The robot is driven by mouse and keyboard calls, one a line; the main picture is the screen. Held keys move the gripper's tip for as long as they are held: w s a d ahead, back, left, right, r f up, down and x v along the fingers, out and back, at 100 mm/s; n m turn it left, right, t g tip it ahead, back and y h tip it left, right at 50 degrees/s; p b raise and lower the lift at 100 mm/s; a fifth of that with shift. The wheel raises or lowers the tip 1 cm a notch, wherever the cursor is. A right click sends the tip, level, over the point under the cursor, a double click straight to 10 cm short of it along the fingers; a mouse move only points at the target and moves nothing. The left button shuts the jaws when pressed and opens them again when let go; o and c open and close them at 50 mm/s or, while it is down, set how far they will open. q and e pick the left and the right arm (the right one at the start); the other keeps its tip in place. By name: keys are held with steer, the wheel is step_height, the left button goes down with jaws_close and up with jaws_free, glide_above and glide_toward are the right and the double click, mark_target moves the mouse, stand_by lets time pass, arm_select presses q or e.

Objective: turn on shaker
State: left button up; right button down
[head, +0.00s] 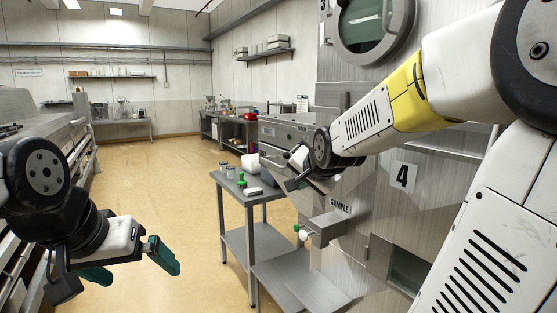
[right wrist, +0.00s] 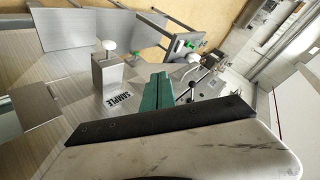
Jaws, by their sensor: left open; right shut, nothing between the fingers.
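No part in view is labelled as the shaker, and I cannot tell which one it is. A large steel machine (head: 350,190) marked "4" stands at the right. A steel box (head: 322,229) with a white knob (head: 303,234) sticks out below its "SAMPLE" label; the box (right wrist: 108,72) and knob (right wrist: 109,45) also show in the right wrist view. My right gripper (right wrist: 157,92) is shut and empty, its green fingers together near the "SAMPLE" label (right wrist: 120,98). A small black-tipped lever (right wrist: 191,86) appears beyond the fingers. My left gripper (head: 130,266) is open and empty above the floor at the left.
A grey side table (head: 230,187) with small jars and a green item (head: 242,181) stands left of the machine. A low steel shelf (head: 300,288) lies below the box. A long steel machine (head: 40,120) runs along the left. The tan floor (head: 160,190) between is clear.

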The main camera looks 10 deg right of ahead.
steer(key=w+d+m+t, duration=0.3)
steer(key=w+m, duration=0.2)
steer(key=w, duration=0.5)
steer(key=w+d+m+t, duration=0.3)
steer(key=w+m, duration=0.3)
steer(key=w, duration=0.3)
steer(key=shift+w+d+f, duration=0.35)
steer(key=shift+d, duration=0.3)
steer(key=w, duration=1)
steer(key=shift+a+f, duration=0.15)
steer(key=shift+f, duration=0.25)
